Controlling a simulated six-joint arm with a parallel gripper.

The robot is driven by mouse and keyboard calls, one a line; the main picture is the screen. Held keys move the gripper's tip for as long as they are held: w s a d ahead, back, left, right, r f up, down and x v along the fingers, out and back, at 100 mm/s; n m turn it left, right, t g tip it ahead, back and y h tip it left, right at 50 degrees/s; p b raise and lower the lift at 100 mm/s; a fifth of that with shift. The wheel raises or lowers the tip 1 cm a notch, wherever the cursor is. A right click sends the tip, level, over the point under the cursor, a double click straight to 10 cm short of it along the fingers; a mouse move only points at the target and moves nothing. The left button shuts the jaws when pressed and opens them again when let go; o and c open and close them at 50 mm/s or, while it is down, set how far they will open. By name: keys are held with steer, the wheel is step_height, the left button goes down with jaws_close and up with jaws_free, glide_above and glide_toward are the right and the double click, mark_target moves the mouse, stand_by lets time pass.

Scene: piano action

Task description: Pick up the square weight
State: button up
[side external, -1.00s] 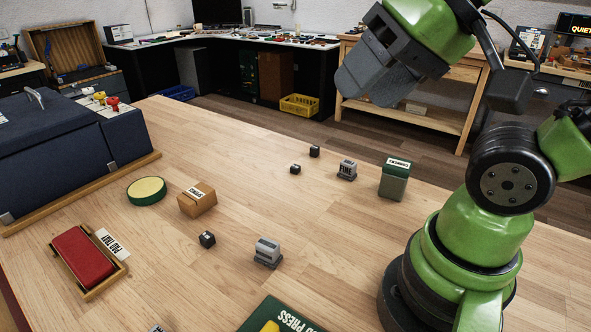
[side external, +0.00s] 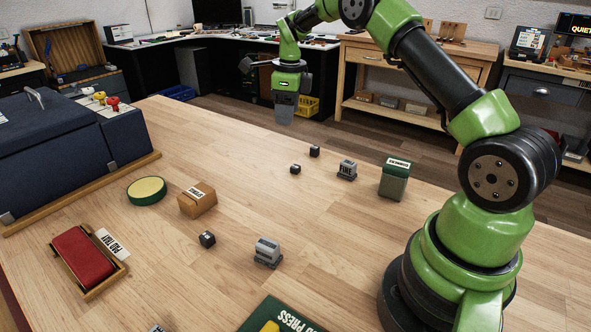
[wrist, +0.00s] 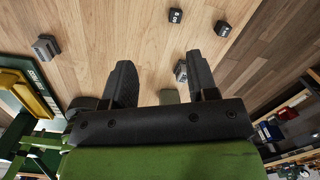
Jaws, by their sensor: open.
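No piece is clearly marked as the square weight. Small dark cubes stand on the table: one at the centre (side external: 295,169), one behind it (side external: 314,151), and one nearer the front (side external: 207,239). Two grey blocks on wider bases also stand there, one (side external: 347,170) by the green box and one (side external: 267,252) at the front. My gripper (side external: 284,113) is raised above the table's far side, pointing down, apart from all of them. In the wrist view its jaws (wrist: 160,70) are open and empty, and a grey block (wrist: 181,72) shows beyond, near the right finger.
A green box (side external: 394,181) stands right of the far grey block. A cardboard box (side external: 197,200), a round green-rimmed pad (side external: 147,190) and a red pad in a tray (side external: 78,257) lie left. A green press (side external: 278,318) is at the front edge.

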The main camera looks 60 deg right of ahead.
step_height(320, 180, down, 6)
steer(key=d+m+g, duration=0.1)
steer(key=d+m, duration=0.2)
steer(key=m, duration=0.1)
glide_above(296, 167)
step_height(296, 167, down, 4)
steer(key=shift+a+f, duration=0.15)
steer(key=shift+f, duration=0.1)
steer(key=f, duration=0.5)
steer(key=shift+w+d+f, duration=0.1)
steer(key=shift+d+f, duration=0.1)
steer(key=shift+f, duration=0.15)
jaws_close()
